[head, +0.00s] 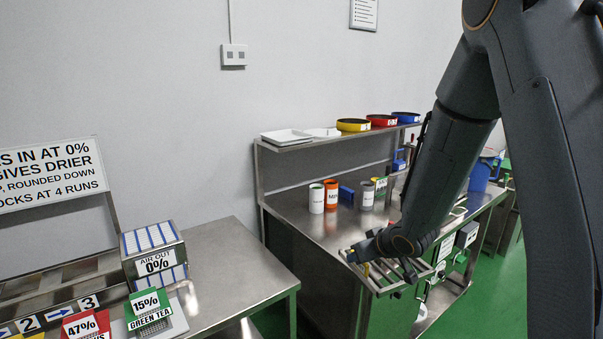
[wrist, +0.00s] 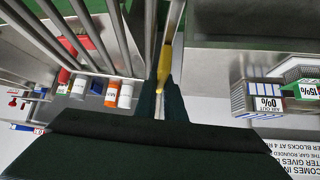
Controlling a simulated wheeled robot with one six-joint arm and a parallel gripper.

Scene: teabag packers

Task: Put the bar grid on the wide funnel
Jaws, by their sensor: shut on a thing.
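The bar grid (head: 392,275) is a set of parallel metal bars in a frame, at the near left corner of the steel bench in the head view. In the wrist view its bars (wrist: 100,40) run away from the fingers at upper left. My gripper (head: 366,262) is at the grid's left end, shut on it; a yellow part (wrist: 165,66) shows between the fingers in the wrist view. I cannot tell whether the grid touches the bench. I cannot make out the wide funnel in either view.
The steel bench (head: 320,228) carries a white canister (head: 316,198), an orange canister (head: 331,194) and a blue box (head: 346,195). A separate steel table (head: 235,262) stands left, across a gap.

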